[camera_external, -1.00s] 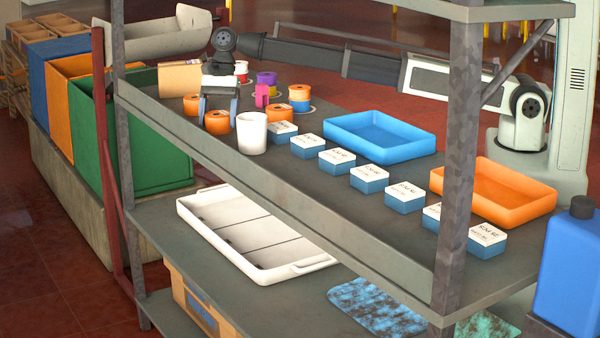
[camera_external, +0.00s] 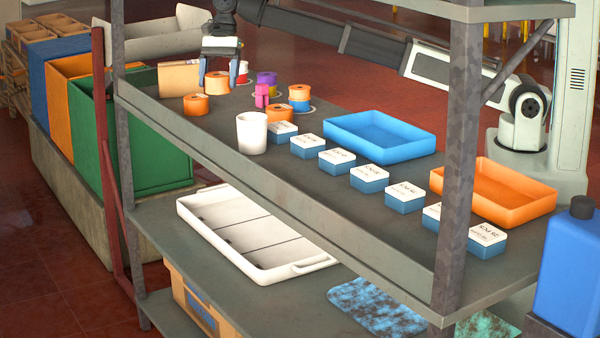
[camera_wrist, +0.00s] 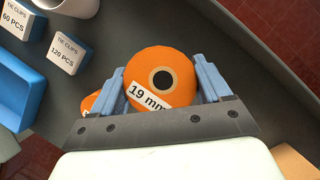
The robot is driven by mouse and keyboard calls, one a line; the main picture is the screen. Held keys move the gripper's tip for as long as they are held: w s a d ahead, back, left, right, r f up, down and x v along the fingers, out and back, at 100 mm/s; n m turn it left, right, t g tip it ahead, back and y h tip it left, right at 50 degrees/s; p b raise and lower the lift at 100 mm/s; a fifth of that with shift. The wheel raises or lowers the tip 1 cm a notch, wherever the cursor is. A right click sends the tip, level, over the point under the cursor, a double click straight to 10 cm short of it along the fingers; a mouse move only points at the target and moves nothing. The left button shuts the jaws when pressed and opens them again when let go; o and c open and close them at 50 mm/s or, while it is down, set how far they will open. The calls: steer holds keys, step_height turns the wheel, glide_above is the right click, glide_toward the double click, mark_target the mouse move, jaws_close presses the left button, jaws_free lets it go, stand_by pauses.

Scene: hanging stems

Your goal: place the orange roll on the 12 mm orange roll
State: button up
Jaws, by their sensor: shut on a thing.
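My gripper (camera_external: 217,82) is shut on an orange roll (camera_external: 214,82) and holds it in the air above the shelf. In the wrist view the held orange roll (camera_wrist: 160,78) sits between the blue fingers, with a dark centre hole and a "19 mm" label. Another orange roll (camera_external: 196,105) rests on the shelf below and left of it. One more orange roll (camera_external: 299,91) sits on a blue one. Part of an orange roll (camera_wrist: 89,102) shows beside the left finger. I cannot read which is 12 mm.
A white cup (camera_external: 252,133) stands near the front edge. A row of blue boxes (camera_external: 337,161) runs right, with a blue tray (camera_external: 380,137) behind. A pink object (camera_external: 261,97), a purple-topped stack (camera_external: 267,79) and a cardboard box (camera_external: 178,78) stand nearby.

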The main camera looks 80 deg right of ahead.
steer(key=w+d+r+m, duration=0.1)
steer(key=w+d+r, duration=0.3)
steer(key=d, duration=0.5)
steer(key=m+t, duration=0.2)
steer(key=m, duration=0.2)
glide_above(192, 98)
steer(key=d, duration=0.1)
steer(key=shift+s+d+f, duration=0.1)
steer(key=shift+s+f, duration=0.1)
steer(key=shift+f, duration=2.1)
steer(key=shift+s+d+f, duration=0.1)
steer(key=shift+s+f, duration=0.05)
steer(key=shift+f, duration=2.15)
steer(key=shift+f, duration=0.15)
steer(key=o, duration=1.1)
steer(key=shift+n, duration=0.3)
steer(key=v, duration=1.2)
steer(key=shift+a+r, duration=0.2)
steer(key=shift+r, duration=0.05)
steer(key=shift+w, duration=0.1)
